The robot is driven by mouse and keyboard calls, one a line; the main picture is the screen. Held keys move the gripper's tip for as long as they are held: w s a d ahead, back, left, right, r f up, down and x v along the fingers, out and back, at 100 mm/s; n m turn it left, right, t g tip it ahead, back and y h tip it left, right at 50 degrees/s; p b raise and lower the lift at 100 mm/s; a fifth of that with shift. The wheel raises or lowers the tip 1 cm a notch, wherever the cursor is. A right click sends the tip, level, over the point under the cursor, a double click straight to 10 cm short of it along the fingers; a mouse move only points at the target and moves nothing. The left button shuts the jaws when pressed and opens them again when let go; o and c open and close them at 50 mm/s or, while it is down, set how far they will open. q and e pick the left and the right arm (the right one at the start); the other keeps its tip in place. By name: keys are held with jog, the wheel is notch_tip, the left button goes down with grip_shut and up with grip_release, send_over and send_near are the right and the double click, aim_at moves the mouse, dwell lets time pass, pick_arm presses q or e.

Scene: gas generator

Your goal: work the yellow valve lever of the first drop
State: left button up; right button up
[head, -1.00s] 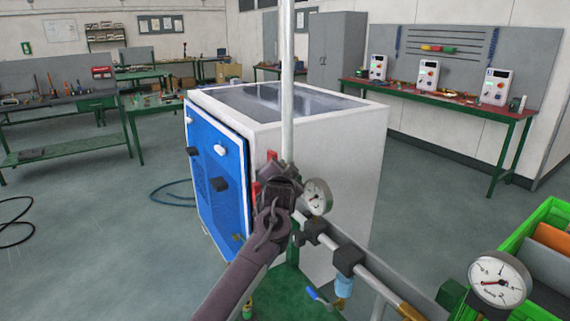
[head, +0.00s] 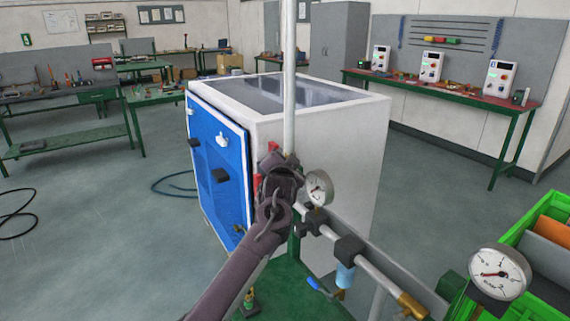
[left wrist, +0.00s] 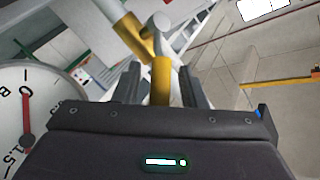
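My left gripper (head: 279,170) is at the upright pipe (head: 289,80) of the drop, just left of a small round gauge (head: 319,188). In the head view its fingers and the valve lever cannot be made out. In the left wrist view two dark fingers (left wrist: 161,88) stand apart. A yellow piece (left wrist: 161,78), seemingly the valve lever, lies between them, with narrow gaps showing on both sides. Another yellow part (left wrist: 133,36) slants on the pipework behind it. Whether the fingers touch the lever is not clear. My right gripper is in neither view.
A white cabinet with a blue door (head: 220,165) stands close behind the pipe. A horizontal pipe with black fittings (head: 349,250) runs toward the lower right, near a large gauge (head: 500,273) and a green crate (head: 525,225). The gauge (left wrist: 28,105) fills the wrist view's left edge.

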pick_arm(q)
jog(key=s+b, duration=0.1)
jog(key=s, duration=0.6)
jog(key=shift+s+r, duration=0.3)
